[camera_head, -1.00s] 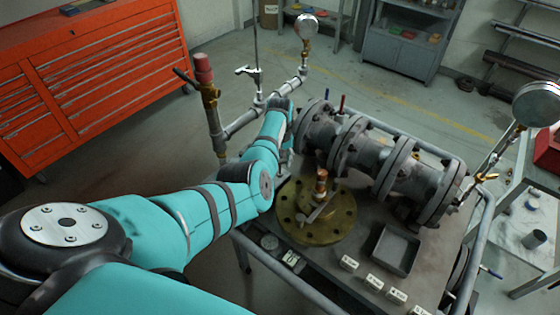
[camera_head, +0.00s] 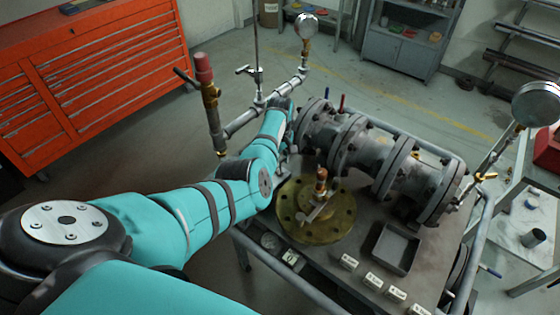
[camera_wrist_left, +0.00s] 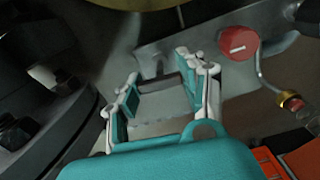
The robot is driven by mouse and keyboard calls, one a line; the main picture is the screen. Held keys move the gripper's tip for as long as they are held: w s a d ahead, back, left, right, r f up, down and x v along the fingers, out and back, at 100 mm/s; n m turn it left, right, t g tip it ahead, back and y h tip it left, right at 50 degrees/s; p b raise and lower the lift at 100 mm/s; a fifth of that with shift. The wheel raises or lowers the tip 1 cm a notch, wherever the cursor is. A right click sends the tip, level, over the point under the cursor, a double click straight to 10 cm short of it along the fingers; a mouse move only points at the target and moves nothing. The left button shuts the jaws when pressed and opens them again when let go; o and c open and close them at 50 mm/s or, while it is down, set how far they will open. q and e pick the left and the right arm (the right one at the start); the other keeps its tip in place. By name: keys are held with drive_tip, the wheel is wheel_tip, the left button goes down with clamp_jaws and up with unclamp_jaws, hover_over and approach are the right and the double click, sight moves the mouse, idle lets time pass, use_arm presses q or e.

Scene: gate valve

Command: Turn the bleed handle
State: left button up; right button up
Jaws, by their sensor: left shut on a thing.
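My left arm reaches across to the left end of the grey flanged pipe and valve assembly (camera_head: 345,145). My left gripper is hidden behind the arm in the head view. In the left wrist view my left gripper (camera_wrist_left: 163,88) has its fingers on both sides of a short dark grey bar (camera_wrist_left: 160,83), which looks like the bleed handle. The fingers are shut on it, with the bar running across between the fingertips. A grey forked bracket or stem stands just behind the bar. My right gripper is in neither view.
A red round knob (camera_wrist_left: 238,43) sits right of the fingers, and a dark bolted flange (camera_wrist_left: 50,120) is close on the left. A brass flange (camera_head: 290,228) and a grey tray (camera_head: 397,248) lie on the bench. A brass valve with a red top (camera_head: 205,85) stands left of the arm.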

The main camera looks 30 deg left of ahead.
use_arm(q)
drive_tip(key=o, duration=1.2)
drive_tip(key=shift+r, duration=0.1)
wheel_tip(320, 180, up, 12)
idle(0.3)
